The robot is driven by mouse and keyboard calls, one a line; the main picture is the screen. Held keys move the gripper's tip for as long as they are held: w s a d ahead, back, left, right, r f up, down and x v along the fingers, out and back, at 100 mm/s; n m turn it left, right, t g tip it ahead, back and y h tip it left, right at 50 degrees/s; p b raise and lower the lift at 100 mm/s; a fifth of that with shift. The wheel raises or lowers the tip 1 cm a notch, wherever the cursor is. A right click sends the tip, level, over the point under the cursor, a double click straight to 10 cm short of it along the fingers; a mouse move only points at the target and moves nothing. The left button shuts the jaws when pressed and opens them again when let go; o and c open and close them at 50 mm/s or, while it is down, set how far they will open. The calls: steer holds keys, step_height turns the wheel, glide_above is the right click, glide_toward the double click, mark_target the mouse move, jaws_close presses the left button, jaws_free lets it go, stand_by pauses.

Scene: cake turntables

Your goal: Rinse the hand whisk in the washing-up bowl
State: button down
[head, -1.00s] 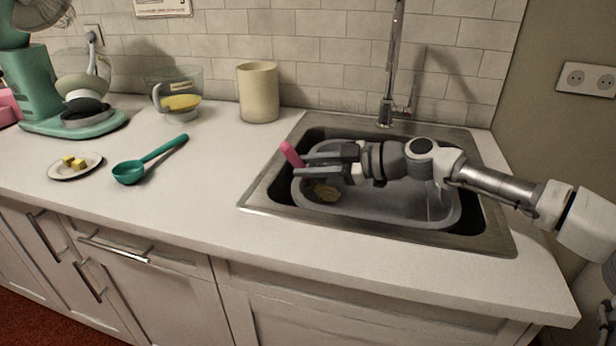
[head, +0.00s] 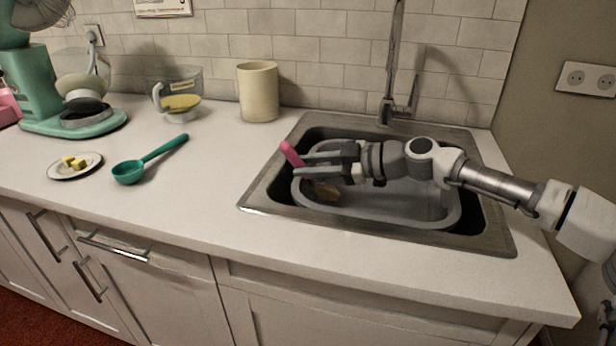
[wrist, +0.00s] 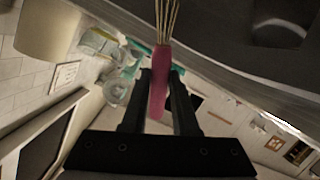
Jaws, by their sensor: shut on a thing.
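The hand whisk has a pink handle (head: 293,155) and thin golden wires (wrist: 167,16). My gripper (head: 306,164) is shut on the handle, with one finger on each side in the wrist view. The handle leans, its free end up and to the left in the head view. The tan wire head (head: 324,192) points down inside the grey washing-up bowl (head: 380,217), near its left end. The bowl sits in the sink. I cannot tell whether the wires touch the bowl's floor or water.
The metal sink rim (head: 262,193) surrounds the bowl, and a tall tap (head: 388,105) stands behind it. A cream canister (head: 258,92), green ladle (head: 150,160), small plate (head: 60,172), measuring jug (head: 178,92) and green mixer (head: 45,100) stand left. The front counter is clear.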

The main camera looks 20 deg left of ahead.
step_height(320, 180, up, 19)
steer(key=p, duration=1)
steer(key=shift+r, duration=0.2)
stand_by(0.7)
stand_by(2.0)
steer(key=shift+r+p, duration=1)
steer(key=shift+r, duration=0.95)
steer(key=shift+r, duration=0.1)
